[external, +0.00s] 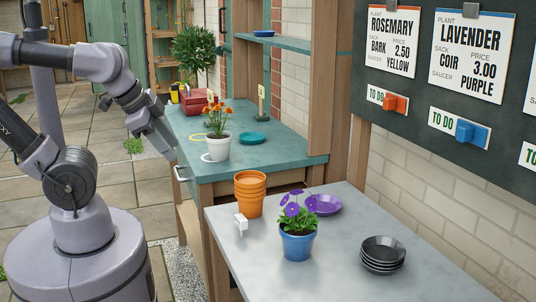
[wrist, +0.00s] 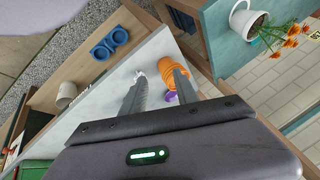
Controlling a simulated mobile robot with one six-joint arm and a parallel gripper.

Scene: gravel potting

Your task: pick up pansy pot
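The pansy pot (external: 298,245) is a blue pot with green leaves and purple flowers. It stands upright on the grey table (external: 345,275) in the external view. I cannot make it out in the wrist view, where a small purple patch (wrist: 171,97) shows between the fingers; I cannot tell if it is a flower or the saucer. My gripper is up to the left of the pot in the external view, apart from it. In the wrist view my gripper (wrist: 160,74) is open, its two fingers spread with nothing held.
Stacked orange pots (external: 250,195), a white tag (external: 241,224), a purple saucer (external: 324,205) and stacked black saucers (external: 382,254) surround the pansy pot. A white pot with orange flowers (external: 216,147) stands on the teal bench (external: 270,160). The grey table's front right is clear.

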